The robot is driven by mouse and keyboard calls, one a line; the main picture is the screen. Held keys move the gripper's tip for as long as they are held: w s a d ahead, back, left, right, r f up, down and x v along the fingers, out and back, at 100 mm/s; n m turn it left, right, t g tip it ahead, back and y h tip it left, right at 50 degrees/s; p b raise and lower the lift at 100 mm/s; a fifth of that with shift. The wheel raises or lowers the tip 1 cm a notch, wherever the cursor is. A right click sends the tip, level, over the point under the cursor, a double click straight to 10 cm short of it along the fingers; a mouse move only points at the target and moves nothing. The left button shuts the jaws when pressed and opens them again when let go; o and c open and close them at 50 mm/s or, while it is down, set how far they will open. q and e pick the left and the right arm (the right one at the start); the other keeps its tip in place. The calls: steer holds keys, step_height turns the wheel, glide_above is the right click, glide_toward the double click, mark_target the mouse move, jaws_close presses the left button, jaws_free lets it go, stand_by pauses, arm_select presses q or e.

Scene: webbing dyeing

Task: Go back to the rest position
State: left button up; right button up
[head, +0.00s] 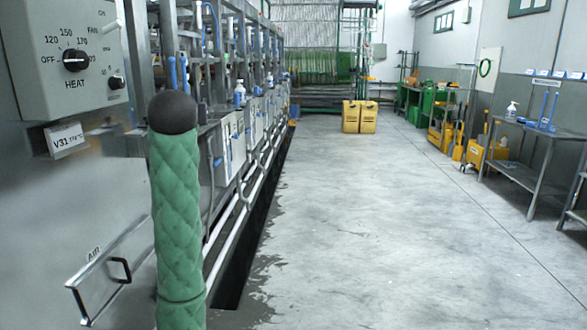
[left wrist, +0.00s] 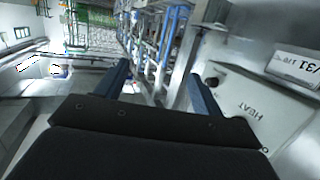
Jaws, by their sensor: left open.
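My left gripper (left wrist: 159,70) shows in the left wrist view, with its two dark blue fingers spread wide apart. It is open, and nothing is between the fingers. A grey control box (left wrist: 252,105) marked HEAT lies close to the right finger in that view. In the head view the same control box (head: 30,68) is at the upper left, with a large black HEAT knob (head: 76,60) and a smaller black knob (head: 117,82). Neither gripper shows in the head view.
A V31 label plate (head: 66,138) hangs under the box. A metal panel with a handle (head: 100,285) is below it. A long machine line runs back along the left. Yellow bins (head: 360,117) and a metal table (head: 525,175) stand further off. The grey floor (head: 400,240) is clear.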

arm_select(q)
steer(key=s+d+f+m+g+h+p, duration=0.25)
steer(key=s+f, duration=0.25)
steer(key=f, duration=0.5)
steer(key=s+d+f+m+g+h+p, duration=0.1)
steer(key=s+d+f+h+p, duration=0.2)
steer(key=s+f, duration=0.45)
steer(key=s+d+f+m+g+h+p, duration=0.1)
steer(key=s+d+f+m+p, duration=0.3)
steer(key=f, duration=0.7)
steer(key=s+d+f+g+p, duration=0.1)
steer(key=s+f+g+p, duration=0.1)
steer(key=s+f, duration=0.5)
steer(key=s+f+n+g+p, duration=0.1)
steer(key=s+f+g+p, duration=0.1)
steer(key=s+f, duration=0.6)
steer(key=s+d+f+n+g+p, duration=0.1)
steer(key=s+f+g, duration=0.3)
steer(key=s, duration=1.5)
steer(key=s+p+x, duration=0.1)
steer(key=x, duration=0.3)
steer(key=shift+f+p, duration=0.3)
steer(key=shift+f, duration=0.05)
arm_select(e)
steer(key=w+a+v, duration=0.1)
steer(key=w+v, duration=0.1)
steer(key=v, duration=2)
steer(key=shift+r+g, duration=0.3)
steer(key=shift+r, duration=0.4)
